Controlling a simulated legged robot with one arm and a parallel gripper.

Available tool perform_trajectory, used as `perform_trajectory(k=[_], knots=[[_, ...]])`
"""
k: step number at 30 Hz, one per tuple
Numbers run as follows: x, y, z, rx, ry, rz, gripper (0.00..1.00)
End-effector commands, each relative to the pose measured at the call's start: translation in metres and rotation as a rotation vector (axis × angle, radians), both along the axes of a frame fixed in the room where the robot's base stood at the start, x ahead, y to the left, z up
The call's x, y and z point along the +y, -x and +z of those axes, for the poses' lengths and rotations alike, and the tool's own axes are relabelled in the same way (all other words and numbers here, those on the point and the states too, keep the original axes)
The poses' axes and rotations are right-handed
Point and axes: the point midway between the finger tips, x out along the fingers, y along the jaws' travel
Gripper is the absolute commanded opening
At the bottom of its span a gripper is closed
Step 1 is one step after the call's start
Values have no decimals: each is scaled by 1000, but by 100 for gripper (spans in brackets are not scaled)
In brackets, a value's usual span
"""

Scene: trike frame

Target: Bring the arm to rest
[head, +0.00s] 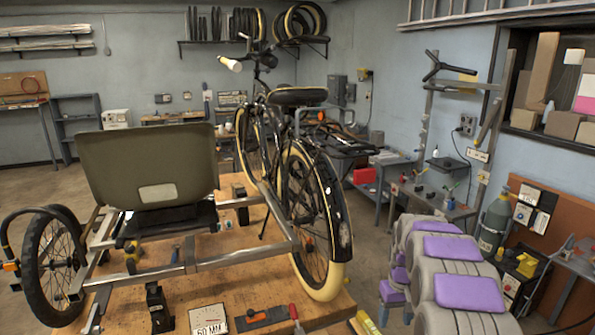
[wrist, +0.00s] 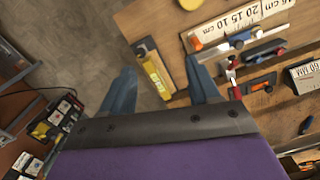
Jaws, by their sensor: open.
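My gripper (wrist: 159,68) shows in the wrist view as two blue-grey fingers spread wide apart, with nothing between them. It points down over the edge of a wooden worktop (wrist: 150,22), with bare floor under the left finger.
In the wrist view a yellow level (wrist: 155,75), a red-handled tool (wrist: 258,85) and a 60 MM label block (wrist: 303,72) lie on the worktop near the fingers. A gas cylinder (head: 494,225) and wall bench stand to the right of my arm.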

Motion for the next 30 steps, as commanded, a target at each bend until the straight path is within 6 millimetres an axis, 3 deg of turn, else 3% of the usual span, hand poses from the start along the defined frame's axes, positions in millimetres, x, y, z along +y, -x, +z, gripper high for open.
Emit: perform_trajectory(k=[7, 16, 23, 30], knots=[[36, 66, 44, 19, -1, -13, 61], [71, 157, 78, 46, 0, -31, 61], [93, 234, 89, 67, 4, -44, 61], [109, 318, 86, 90, 10, -59, 61]])
